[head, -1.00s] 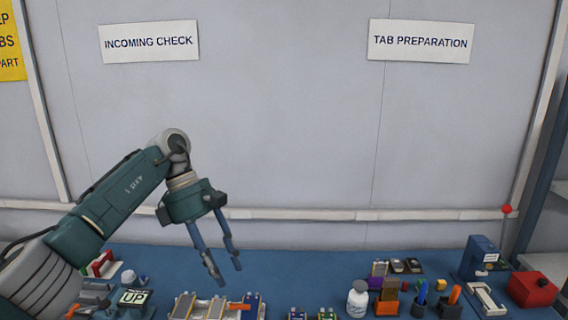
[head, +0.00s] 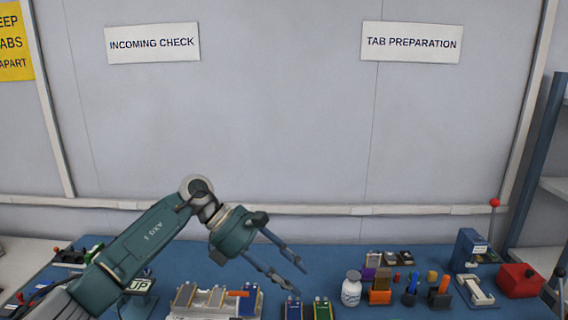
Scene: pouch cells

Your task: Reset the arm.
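My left gripper (head: 298,278) reaches in from the left and hangs over the blue table, its two long fingers apart with nothing between them. The fingertips point down and right, above or near two small upright pouch cells, one blue (head: 293,308) and one green (head: 323,308). I cannot tell the exact height above them. A pale fixture (head: 188,318) holding several pouch cells stands left of those two at the front. My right gripper is not in view.
A white bottle (head: 351,291), an orange holder (head: 380,295) and pen cups stand right of my gripper. Farther right are a blue press (head: 468,248) with a red-knobbed lever and a red box (head: 519,281). A small "UP" sign (head: 138,286) is partly behind my arm.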

